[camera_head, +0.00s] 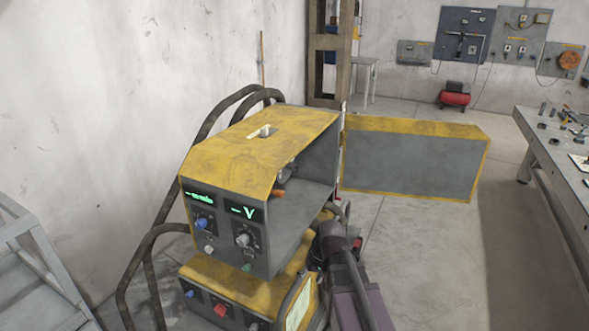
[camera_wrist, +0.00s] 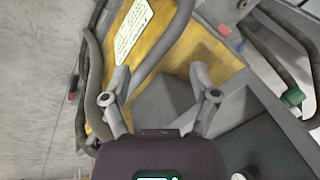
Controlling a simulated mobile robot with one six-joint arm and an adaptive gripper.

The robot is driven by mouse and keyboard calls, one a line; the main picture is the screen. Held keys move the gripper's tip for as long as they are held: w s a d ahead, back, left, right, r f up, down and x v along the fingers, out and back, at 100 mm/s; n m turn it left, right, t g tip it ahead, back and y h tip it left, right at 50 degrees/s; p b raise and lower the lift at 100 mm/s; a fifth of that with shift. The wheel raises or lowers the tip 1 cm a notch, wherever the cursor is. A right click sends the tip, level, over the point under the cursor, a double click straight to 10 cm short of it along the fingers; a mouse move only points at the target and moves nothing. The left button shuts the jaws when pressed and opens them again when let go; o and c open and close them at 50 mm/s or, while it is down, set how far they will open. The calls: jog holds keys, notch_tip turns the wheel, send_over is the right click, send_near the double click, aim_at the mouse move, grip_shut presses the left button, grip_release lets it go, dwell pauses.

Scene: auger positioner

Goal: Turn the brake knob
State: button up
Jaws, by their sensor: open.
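The yellow-and-grey machine (camera_head: 220,155) stands in the middle of the head view, its upper unit open on the right side. Inside, a small grey part (camera_head: 288,172) and an orange-brown piece (camera_head: 278,193) show partly. The front panel has a blue knob (camera_head: 201,224), a dial knob (camera_head: 243,238) and green-lit displays. I cannot tell which part is the brake knob. My gripper (camera_wrist: 160,76) is open and empty in the wrist view, its fingers over the machine's yellow and grey surfaces. In the head view my dark arm is low beside the machine's right side, with the fingertips not clear.
A yellow-edged grey panel (camera_head: 410,165) stands out to the machine's right. Thick hoses (camera_head: 195,135) loop at its left, and one crosses the wrist view (camera_wrist: 165,50). Grey stairs (camera_head: 40,275) stand at left, a workbench (camera_head: 560,150) at right. Floor between panel and bench is clear.

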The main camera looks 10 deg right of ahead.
jog(key=w+r+t+y, duration=0.2)
jog(key=w+y, duration=0.2)
jog(key=w, duration=0.6)
jog(key=t+y+b, duration=0.2)
jog(key=t+y, duration=0.5)
jog(key=t, duration=0.1)
send_near(296, 168)
jog(key=v, duration=0.3)
jog(key=shift+f+n, duration=0.1)
jog(key=shift+n, duration=0.2)
jog(key=shift+a, duration=0.2)
jog(key=x, duration=1.3)
jog(key=shift+w+a, duration=0.2)
jog(key=shift+w, duration=0.1)
grip_shut()
